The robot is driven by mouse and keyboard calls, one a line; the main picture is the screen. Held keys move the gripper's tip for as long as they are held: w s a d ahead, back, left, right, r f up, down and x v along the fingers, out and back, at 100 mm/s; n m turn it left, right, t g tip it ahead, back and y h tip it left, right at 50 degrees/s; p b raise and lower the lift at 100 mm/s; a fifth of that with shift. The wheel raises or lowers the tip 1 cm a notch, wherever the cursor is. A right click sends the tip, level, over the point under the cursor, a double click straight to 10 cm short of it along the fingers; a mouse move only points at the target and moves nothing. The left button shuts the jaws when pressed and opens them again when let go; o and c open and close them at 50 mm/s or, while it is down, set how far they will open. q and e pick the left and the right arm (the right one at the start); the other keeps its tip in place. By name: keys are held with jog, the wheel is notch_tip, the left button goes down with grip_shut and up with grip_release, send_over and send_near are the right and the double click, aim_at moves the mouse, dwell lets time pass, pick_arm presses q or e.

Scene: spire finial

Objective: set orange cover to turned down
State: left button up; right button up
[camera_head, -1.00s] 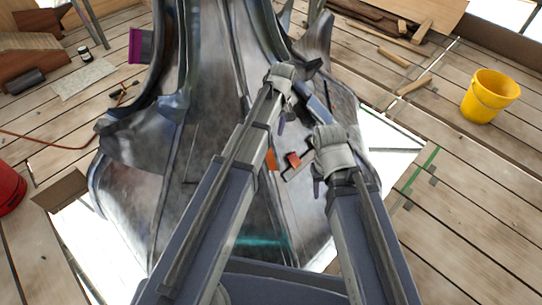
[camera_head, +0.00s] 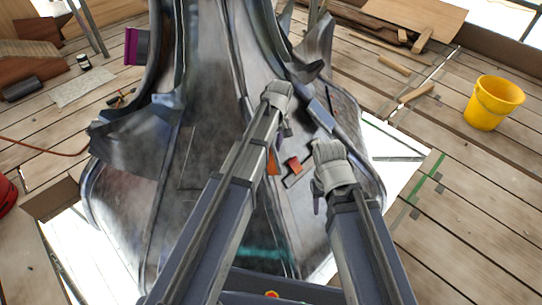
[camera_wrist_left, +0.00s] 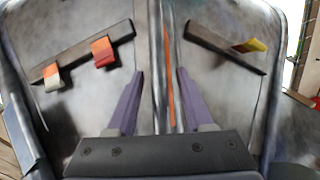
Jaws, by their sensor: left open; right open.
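In the left wrist view, a dark bar on the left (camera_wrist_left: 85,52) carries a red-orange flap (camera_wrist_left: 103,51) and an orange flap with a pale lower end (camera_wrist_left: 52,77); both hang over its lower edge. I cannot tell for certain which is the orange cover. In the head view, a red-orange piece (camera_head: 294,165) shows between my arms. My left gripper (camera_wrist_left: 160,71) is open and empty, facing the metal between the bars. My right gripper (camera_head: 319,190) is open, right of that piece.
The bars are on a large grey metal spire (camera_head: 200,130). An orange strip (camera_wrist_left: 169,80) runs along it between my left fingers. A yellow bucket (camera_head: 494,102) stands on the plank floor at right. Timber offcuts lie at the back right.

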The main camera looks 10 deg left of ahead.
pick_arm(q)
jog(key=shift+f+b, duration=0.35)
jog(key=shift+f, duration=0.4)
grip_shut()
jog(key=shift+w+d, duration=0.1)
dwell(0.8)
